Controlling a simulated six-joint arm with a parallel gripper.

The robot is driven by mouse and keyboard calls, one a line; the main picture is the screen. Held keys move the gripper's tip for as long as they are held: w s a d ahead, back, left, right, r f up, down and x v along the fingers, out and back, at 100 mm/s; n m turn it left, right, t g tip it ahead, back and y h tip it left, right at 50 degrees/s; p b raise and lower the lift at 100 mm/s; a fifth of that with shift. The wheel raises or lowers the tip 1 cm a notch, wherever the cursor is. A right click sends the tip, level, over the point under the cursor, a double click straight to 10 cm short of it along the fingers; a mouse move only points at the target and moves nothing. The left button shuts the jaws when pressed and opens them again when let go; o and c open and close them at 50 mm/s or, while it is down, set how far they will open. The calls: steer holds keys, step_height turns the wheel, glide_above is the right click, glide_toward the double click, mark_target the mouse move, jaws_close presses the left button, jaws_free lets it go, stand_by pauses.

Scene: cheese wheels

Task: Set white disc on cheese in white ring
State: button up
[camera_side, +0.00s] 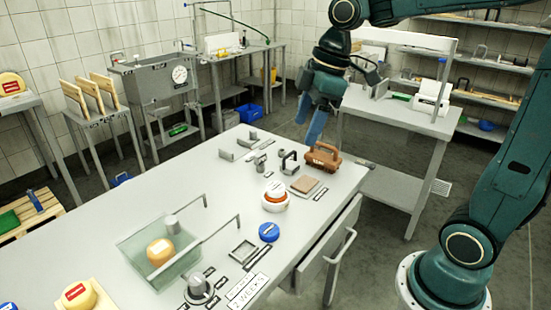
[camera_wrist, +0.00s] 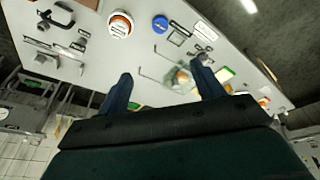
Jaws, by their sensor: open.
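A white ring (camera_side: 274,206) stands on the grey table, right of the middle. An orange cheese (camera_side: 275,196) sits in it, with a white disc (camera_side: 275,187) lying on top. The stack also shows in the wrist view, where the white disc (camera_wrist: 119,28) lies inside an orange band and the white ring. My gripper (camera_side: 318,122) is raised near the table's far right end, well apart from the stack. In the wrist view its two blue fingers (camera_wrist: 163,84) are spread, with nothing held between them.
A blue disc (camera_side: 269,232) lies in front of the ring. A clear basin (camera_side: 133,252) holding another cheese (camera_side: 160,251) is at left, with thin rails beside it. A brown handled block (camera_side: 322,159) and grey fittings (camera_side: 290,162) stand at the table's far end.

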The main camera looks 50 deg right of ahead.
steer(key=s+f+m+t+h, duration=0.2)
steer(key=s+m, duration=0.7)
steer(key=s, duration=0.6)
steer(key=shift+a+t, duration=0.2)
steer(key=shift+t, duration=0.3)
